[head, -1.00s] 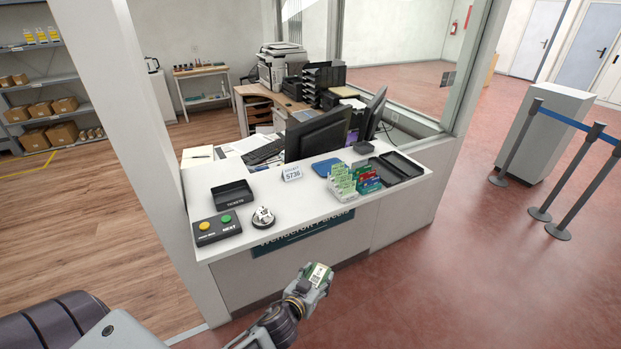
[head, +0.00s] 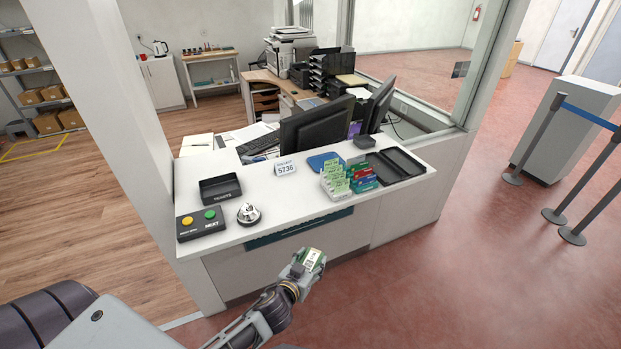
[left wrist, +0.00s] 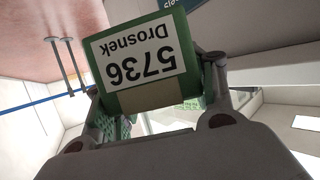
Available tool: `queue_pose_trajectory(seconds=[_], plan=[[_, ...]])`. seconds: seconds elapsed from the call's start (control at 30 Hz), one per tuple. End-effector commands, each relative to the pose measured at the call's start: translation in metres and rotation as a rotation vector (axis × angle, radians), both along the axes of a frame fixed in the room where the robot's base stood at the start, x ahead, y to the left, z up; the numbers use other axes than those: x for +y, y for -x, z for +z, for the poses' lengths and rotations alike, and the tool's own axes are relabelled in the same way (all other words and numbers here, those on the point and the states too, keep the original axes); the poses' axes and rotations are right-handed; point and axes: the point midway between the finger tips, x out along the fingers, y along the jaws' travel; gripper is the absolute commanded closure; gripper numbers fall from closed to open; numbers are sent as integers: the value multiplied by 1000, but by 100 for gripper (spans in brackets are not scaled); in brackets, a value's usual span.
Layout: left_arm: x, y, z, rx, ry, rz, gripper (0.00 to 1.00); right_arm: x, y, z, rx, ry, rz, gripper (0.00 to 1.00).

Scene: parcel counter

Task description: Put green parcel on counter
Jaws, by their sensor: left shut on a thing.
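The green parcel (head: 311,259) carries a white label. In the left wrist view the parcel (left wrist: 188,24) fills the space between the fingers, and its label reads "5736 Drosnek" upside down. My left gripper (head: 304,264) is shut on it and holds it in front of the counter, over the red floor and apart from the counter. The white counter (head: 283,212) runs across the middle of the head view. My right gripper is not in view.
On the counter stand a black tray (head: 220,188), a two-button box (head: 200,223), a bell (head: 248,213), a number sign (head: 286,167), a card rack (head: 346,181), a blue mat (head: 324,161) and a black open case (head: 396,166). The front middle, right of the bell, is bare.

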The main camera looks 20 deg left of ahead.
Motion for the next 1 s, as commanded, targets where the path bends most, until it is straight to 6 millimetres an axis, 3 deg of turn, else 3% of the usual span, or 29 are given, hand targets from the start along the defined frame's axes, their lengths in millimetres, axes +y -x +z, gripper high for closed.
queue_pose_trajectory(seconds=[0.27,0.47,1.0], plan=[[0,-2,2,-2,0,1,75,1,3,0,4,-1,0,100],[1,-14,13,-9,0,8,75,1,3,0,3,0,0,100],[9,-86,92,-22,3,62,75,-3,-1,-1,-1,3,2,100]])
